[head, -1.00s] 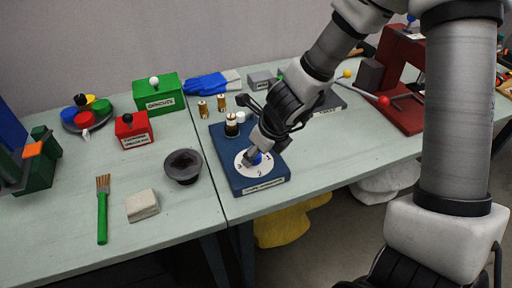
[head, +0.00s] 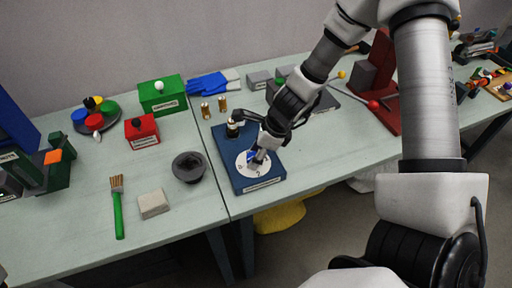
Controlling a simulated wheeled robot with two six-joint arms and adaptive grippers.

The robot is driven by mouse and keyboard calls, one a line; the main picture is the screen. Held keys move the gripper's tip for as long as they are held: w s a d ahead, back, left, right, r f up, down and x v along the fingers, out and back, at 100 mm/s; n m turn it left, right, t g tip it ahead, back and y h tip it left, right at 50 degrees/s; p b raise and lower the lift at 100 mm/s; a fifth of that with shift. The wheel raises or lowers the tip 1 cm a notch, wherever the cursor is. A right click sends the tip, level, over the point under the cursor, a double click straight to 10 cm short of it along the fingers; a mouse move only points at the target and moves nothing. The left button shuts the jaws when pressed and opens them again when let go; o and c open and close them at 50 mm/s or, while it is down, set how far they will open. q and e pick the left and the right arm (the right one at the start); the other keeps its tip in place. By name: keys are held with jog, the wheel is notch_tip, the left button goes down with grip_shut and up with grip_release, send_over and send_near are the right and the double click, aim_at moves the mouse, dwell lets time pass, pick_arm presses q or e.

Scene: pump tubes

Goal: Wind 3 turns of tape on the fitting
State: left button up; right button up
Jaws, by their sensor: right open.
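A blue winding block (head: 242,183) lies on the bench and carries a white numbered dial (head: 249,172) with a blue knob partly hidden at its middle. A fitting (head: 232,129) with a dark top stands at the block's far end. Two brass fittings (head: 205,110) stand behind the block. My right gripper (head: 259,158) points down at the dial, its fingertips at the knob; it is open, and I cannot tell whether it touches the knob. My left gripper is not in view.
A grey bowl (head: 188,168), a beige block (head: 153,204) and a green-handled brush (head: 117,208) lie left of the blue block. Red (head: 141,131) and green (head: 162,96) boxes stand behind. A red press (head: 382,88) stands at right. The bench front is clear.

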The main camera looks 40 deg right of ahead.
grip_shut()
jog(key=m+b, duration=0.1)
jog(key=b, duration=0.1)
jog(key=m+b, duration=0.1)
jog(key=shift+f+t+h+b, duration=0.3)
jog(key=shift+b, duration=0.05)
jog(key=shift+o, duration=1.5)
grip_release()
jog(key=shift+a+r, duration=0.1)
jog(key=shift+r, duration=0.25)
